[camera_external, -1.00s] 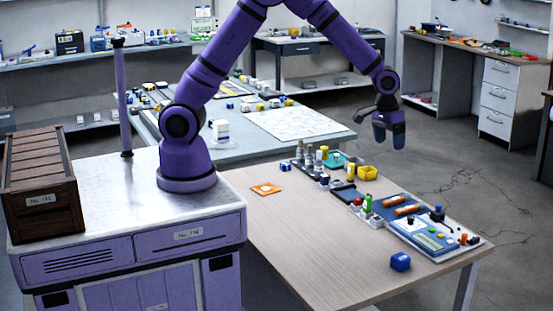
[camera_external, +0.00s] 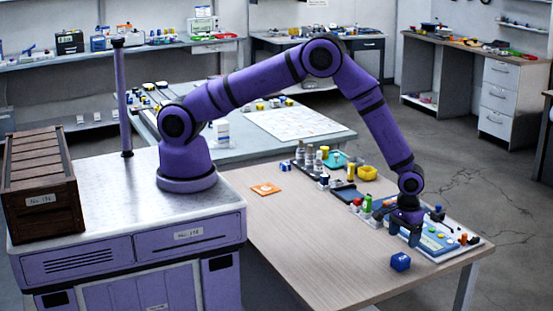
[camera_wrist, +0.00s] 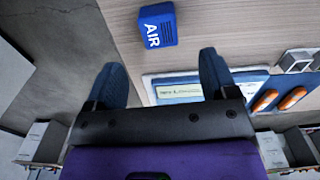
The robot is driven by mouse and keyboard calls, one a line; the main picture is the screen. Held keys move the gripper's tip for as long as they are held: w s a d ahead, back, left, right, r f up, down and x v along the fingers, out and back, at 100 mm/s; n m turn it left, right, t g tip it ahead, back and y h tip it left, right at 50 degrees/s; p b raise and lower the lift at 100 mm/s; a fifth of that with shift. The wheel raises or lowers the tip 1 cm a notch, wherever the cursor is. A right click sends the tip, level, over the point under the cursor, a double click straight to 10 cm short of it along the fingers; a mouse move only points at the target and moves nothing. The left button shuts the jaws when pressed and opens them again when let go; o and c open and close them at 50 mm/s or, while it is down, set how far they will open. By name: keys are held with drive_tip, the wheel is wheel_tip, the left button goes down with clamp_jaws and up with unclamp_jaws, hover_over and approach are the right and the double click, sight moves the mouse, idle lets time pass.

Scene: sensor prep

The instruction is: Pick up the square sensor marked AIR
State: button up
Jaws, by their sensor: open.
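The square sensor marked AIR (camera_wrist: 157,25) is a small blue block with white lettering, at the top of the wrist view. In the external view the blue block (camera_external: 400,261) sits on the wooden table near its front right edge. My gripper (camera_wrist: 165,80) is open and empty, its two blue fingertips apart. In the external view my gripper (camera_external: 402,232) is above the table, just behind the sensor and apart from it. The fingers are partly hard to make out in the external view.
A blue and white tray (camera_external: 437,240) with small parts lies right beside my gripper. Bottles (camera_external: 309,155), a yellow bin (camera_external: 367,173) and other items line the table's back edge. An orange square (camera_external: 266,189) lies at left. The table's middle is clear.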

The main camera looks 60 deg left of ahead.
sight(401, 257)
wheel_tip(401, 257, down, 8)
drive_tip(key=shift+f, duration=0.1)
drive_tip(key=c, duration=1)
